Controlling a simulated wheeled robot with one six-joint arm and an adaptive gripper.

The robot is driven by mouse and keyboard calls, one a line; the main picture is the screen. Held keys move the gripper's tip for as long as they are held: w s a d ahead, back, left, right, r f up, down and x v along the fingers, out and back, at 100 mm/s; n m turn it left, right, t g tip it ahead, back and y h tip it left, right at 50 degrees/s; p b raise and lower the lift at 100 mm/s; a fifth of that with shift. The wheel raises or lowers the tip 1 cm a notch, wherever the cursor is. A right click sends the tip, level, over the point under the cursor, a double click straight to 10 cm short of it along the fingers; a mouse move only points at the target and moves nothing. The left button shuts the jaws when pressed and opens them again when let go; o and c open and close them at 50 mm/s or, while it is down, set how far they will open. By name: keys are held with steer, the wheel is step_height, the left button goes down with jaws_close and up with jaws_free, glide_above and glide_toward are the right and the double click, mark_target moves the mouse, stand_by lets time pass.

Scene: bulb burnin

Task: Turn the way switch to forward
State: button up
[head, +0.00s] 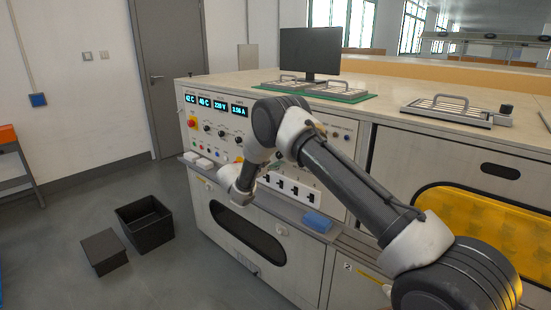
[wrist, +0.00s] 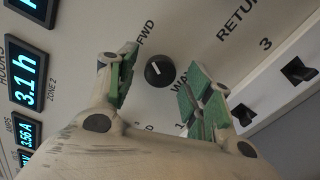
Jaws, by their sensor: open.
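The way switch (wrist: 160,72) is a round black knob on the white panel, with a short white mark on its upper-left part. FWD (wrist: 146,33) is printed above it and WAY below it in the wrist view. RETURN (wrist: 238,20) stands to the upper right. My gripper (wrist: 158,80) is open, with one green-padded finger on each side of the knob in that view. I see no finger clearly touching the knob. In the head view my arm hides the switch and the fingers.
Rocker switches (wrist: 298,70) are near the right finger. Displays (wrist: 24,80) are at left. In the head view, the control panel (head: 216,122) has a red stop button (head: 192,122), and a blue block (head: 317,222) lies on the ledge. Dark bins (head: 145,222) stand on the floor at left.

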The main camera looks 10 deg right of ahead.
steer(key=v, duration=1.2)
